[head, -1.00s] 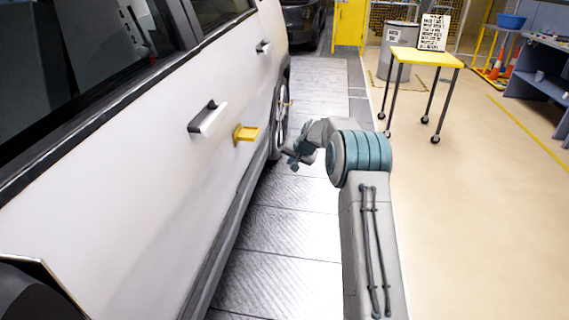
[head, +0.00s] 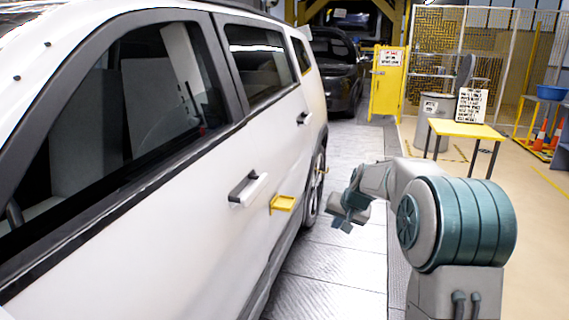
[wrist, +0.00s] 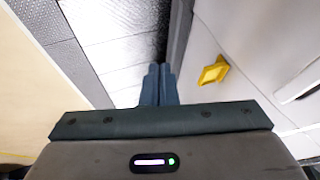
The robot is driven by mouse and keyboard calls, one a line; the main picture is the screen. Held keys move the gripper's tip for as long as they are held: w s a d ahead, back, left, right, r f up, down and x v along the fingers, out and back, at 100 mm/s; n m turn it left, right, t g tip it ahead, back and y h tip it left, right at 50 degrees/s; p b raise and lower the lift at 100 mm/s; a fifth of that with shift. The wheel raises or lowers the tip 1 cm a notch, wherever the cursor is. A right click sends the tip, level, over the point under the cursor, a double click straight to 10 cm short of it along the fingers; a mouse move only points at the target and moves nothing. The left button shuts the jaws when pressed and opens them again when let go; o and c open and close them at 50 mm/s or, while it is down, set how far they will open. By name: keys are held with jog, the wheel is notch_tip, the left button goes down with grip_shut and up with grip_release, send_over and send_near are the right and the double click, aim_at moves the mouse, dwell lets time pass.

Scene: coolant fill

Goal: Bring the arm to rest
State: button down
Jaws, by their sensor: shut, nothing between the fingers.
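My gripper (head: 341,224) is shut and empty in the head view. It hangs in the air to the right of the white car (head: 160,240), apart from its side. My arm is folded, with its large teal joint at the lower right. In the wrist view my gripper's fingers (wrist: 159,72) are together, pointing towards the metal floor (wrist: 110,55), with nothing between them.
A yellow table (head: 466,130) with a sign (head: 472,106) and a grey bin (head: 434,112) stand behind. The floor lane beside the car is clear.

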jog(key=s+a+r+n+g+p, duration=0.1)
jog(key=s+r, duration=0.2)
jog(key=s, duration=0.3)
jog(key=s+a+r+h+p, duration=0.1)
jog(key=s+r+p, duration=0.1)
jog(key=s, duration=0.4)
jog(key=s+a+r+n+g+p, duration=0.1)
jog(key=s+r, duration=0.2)
jog(key=s, duration=0.3)
jog(key=s+n+g+h+p, duration=0.1)
jog(key=s+p, duration=0.3)
jog(key=s, duration=1.6)
jog(key=shift+r, duration=0.15)
